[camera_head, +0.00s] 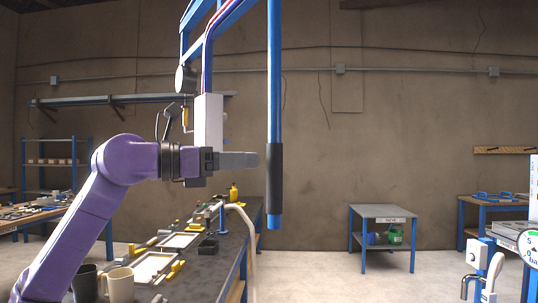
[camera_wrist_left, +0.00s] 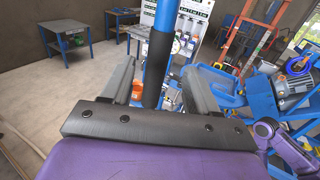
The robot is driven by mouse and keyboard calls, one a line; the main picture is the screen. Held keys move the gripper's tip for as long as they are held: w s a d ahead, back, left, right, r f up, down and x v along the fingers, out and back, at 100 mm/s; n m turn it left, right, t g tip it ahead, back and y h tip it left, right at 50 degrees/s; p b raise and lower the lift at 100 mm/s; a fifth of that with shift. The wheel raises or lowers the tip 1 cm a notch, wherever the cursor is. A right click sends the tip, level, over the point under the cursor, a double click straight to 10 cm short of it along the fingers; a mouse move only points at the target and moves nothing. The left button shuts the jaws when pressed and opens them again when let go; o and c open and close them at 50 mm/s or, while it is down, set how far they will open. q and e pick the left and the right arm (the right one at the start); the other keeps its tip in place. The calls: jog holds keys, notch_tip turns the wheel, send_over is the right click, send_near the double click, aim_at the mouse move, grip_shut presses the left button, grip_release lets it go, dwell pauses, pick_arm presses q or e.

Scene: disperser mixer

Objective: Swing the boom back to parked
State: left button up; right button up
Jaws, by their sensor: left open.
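The boom's blue upper frame (camera_head: 232,18) runs across the top of the head view. A blue vertical pole (camera_head: 274,70) with a black grip sleeve (camera_head: 275,172) hangs from above the picture. My left gripper (camera_head: 250,160) points right, at the height of the sleeve's upper part. In the left wrist view, the left gripper (camera_wrist_left: 160,88) is open, with one finger on each side of the black sleeve (camera_wrist_left: 153,70). I cannot tell whether either finger touches it. My right gripper is not seen; a purple link of my own arm shows at the lower right of the wrist view.
A long dark workbench (camera_head: 205,262) with trays, mugs and small parts lies below my left arm. A pale curved hose (camera_head: 249,235) hangs by its right edge. A grey-topped table (camera_head: 382,212) stands farther right. Open floor lies between.

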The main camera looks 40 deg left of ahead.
aim_at(275, 159)
pick_arm(q)
jog(key=p+x, duration=0.2)
jog(key=x, duration=0.5)
jog(key=shift+w+d, duration=0.15)
jog(key=shift+w, duration=0.15)
grip_shut()
